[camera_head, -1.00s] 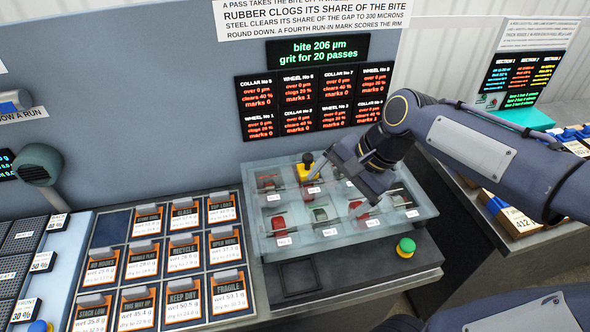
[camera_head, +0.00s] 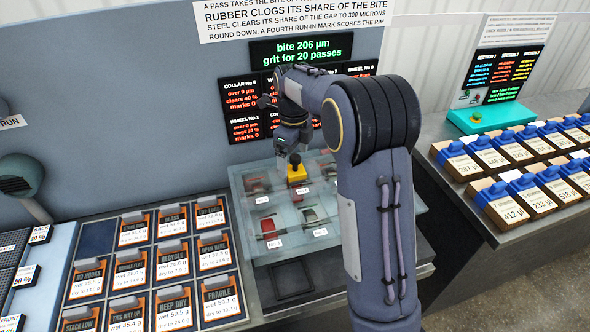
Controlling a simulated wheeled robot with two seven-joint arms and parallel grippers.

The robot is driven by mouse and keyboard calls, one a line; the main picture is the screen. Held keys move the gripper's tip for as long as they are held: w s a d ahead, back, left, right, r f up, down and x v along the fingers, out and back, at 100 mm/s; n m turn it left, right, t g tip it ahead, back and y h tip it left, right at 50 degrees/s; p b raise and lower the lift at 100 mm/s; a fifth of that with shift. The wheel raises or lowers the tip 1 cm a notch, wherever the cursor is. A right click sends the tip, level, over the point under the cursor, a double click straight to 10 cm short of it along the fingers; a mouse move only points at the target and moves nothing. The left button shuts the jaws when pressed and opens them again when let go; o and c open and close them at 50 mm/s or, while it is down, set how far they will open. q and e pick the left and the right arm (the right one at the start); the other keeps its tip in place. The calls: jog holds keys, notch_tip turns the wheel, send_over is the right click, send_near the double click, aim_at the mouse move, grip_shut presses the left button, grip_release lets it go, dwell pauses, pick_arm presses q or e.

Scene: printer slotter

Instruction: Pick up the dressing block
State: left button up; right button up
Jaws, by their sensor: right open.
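A small yellow block with a black knob (camera_head: 297,174) stands upright at the back of the glass-topped tray. It looks like the dressing block, though no label on it can be read. My right gripper (camera_head: 291,151) points down just above the knob, with its fingers apart. I cannot tell whether the fingers reach around the knob. My right arm hides the right part of the tray. My left gripper is out of view.
The glass-topped tray (camera_head: 262,246) holds red and grey parts with number tags. Blue-topped blocks (camera_head: 507,200) stand in rows on the right bench. A display panel (camera_head: 240,118) is on the wall behind.

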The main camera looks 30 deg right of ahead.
aim_at(295, 156)
jog(key=f, duration=0.3)
jog(key=shift+d+f, duration=0.15)
jog(key=shift+d, duration=0.05)
jog(key=shift+c, duration=0.3)
jog(key=c, duration=1.3)
jog(key=shift+o, duration=0.2)
